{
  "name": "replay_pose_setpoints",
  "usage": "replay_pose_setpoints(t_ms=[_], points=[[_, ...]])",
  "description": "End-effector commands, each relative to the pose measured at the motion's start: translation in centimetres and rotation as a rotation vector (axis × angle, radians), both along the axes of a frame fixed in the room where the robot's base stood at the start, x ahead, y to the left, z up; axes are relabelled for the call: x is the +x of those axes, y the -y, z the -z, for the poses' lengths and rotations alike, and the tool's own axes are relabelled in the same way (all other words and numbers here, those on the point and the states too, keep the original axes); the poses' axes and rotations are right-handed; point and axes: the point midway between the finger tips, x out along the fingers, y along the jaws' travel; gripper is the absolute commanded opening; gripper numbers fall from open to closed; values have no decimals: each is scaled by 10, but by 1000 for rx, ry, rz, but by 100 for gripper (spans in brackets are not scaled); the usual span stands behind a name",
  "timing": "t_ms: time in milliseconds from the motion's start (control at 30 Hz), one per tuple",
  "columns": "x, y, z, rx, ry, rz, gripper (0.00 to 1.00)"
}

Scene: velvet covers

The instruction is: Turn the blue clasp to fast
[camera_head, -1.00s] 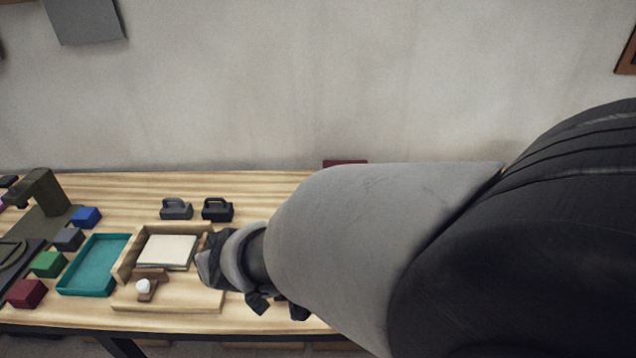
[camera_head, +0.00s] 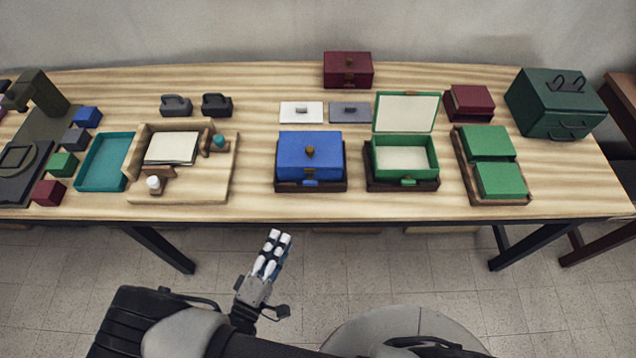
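An open green box (camera_head: 405,180) stands right of the blue box, with a green clasp (camera_head: 408,181). A wooden organiser (camera_head: 200,192) is to the left. A maroon box (camera_head: 347,70) stands behind. Table space in front of the blue box is narrow but clear.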

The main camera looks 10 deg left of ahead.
Motion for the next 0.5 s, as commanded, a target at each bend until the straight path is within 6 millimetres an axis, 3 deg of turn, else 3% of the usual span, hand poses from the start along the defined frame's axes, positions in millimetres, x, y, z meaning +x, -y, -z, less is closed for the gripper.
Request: replay_pose_setpoints(t_ms=[167, 500], points=[[11, 4, 0, -15, 14, 3, 32], [80, 17, 1, -11, 11, 7, 32]])
